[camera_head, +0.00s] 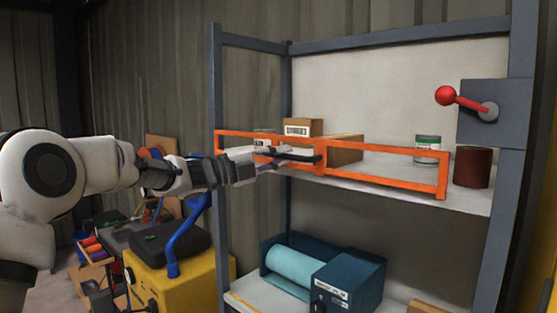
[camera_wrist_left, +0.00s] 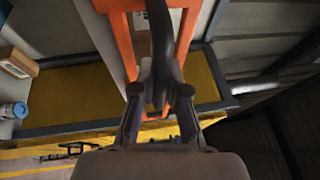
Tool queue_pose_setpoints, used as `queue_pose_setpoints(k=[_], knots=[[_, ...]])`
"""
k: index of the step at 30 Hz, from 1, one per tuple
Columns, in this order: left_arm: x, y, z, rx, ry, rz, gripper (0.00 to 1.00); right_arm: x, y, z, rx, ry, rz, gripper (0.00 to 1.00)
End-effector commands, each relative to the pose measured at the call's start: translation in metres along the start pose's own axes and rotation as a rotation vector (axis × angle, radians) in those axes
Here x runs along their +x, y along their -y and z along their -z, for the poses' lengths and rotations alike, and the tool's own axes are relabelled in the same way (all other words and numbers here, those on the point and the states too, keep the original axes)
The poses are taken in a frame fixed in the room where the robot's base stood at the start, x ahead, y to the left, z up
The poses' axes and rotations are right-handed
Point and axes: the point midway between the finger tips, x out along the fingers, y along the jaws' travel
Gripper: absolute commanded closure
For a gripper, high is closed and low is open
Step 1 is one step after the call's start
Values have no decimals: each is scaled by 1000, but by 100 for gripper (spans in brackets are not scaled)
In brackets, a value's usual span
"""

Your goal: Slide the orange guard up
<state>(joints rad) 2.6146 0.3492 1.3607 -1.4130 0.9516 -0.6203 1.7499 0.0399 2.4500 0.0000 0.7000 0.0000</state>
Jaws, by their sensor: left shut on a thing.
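The orange guard (camera_head: 385,147) is an open rectangular frame across the front of the upper shelf, with a middle post. My left gripper (camera_head: 298,157) is at the guard, left of and against its middle post. In the left wrist view, the fingers of my left gripper (camera_wrist_left: 160,98) are closed around a dark bar in front of the orange frame (camera_wrist_left: 123,40). The bar looks like the guard's handle; the exact contact is partly hidden by the fingers. My right gripper is not in view.
A red-knobbed lever (camera_head: 446,96) is on the right post. A teal machine (camera_head: 348,281) sits below. Open space lies above the guard.

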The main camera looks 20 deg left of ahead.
Motion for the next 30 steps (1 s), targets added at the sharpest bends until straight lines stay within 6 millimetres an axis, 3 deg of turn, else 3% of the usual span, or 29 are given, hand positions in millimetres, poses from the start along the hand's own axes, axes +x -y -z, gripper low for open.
queue_pose_setpoints(k=[1,2,3,12,16,25,30], knots=[[0,8,-1,5,4,12,100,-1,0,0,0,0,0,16],[0,8,-1,5,4,13,76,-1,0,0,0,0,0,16],[0,8,-1,5,4,13,62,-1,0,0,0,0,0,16],[-1,5,-1,3,3,8,61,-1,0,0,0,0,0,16],[-12,5,-2,1,5,8,61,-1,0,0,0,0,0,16],[-85,6,-1,0,5,13,61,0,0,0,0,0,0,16],[-113,6,0,3,3,11,61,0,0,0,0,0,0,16]])
